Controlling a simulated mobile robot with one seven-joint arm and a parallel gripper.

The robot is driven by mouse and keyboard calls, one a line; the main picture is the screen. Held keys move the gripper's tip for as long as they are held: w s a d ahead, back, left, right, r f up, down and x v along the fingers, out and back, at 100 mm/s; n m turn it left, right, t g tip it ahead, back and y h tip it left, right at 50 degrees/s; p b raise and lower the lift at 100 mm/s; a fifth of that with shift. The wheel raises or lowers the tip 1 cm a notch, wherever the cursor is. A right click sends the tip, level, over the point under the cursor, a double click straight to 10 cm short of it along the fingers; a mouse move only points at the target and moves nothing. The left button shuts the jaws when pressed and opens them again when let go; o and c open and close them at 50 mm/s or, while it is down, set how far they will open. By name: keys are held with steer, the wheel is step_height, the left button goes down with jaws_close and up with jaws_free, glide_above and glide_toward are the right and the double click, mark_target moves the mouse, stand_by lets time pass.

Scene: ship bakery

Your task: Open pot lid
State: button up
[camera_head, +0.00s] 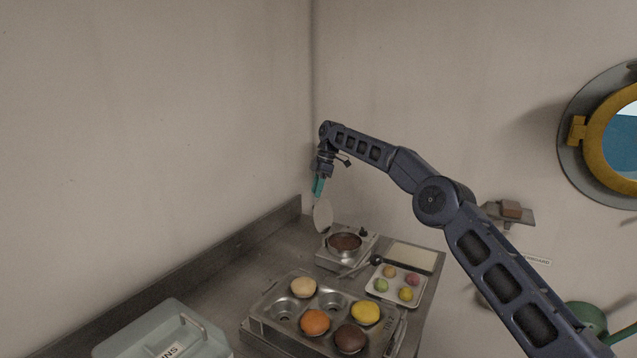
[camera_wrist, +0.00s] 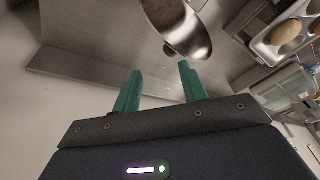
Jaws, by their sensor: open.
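The pot (camera_head: 345,243) sits on a small metal burner unit at the back of the counter, and its brown contents show from above. A pale round lid (camera_head: 323,215) stands nearly upright at the pot's left rear side, off the pot's mouth. My gripper (camera_head: 318,187) is just above the lid with its teal fingers pointing down. In the wrist view the fingers (camera_wrist: 160,85) are apart with nothing between them. A shiny rounded metal piece (camera_wrist: 190,42) lies just beyond the fingertips there; I cannot tell whether it is lid or pot.
A muffin tin (camera_head: 285,326) with several coloured buns is in front. A tray of small macarons (camera_head: 416,297) and a pale board (camera_head: 411,257) lie to the right. A grey bin (camera_head: 130,343) stands front left. Walls close off the left and back.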

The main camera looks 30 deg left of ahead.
steer(key=shift+v, duration=1.6)
steer(key=shift+s+a+r, duration=0.1)
steer(key=shift+s+r, duration=0.05)
steer(key=shift+s, duration=0.05)
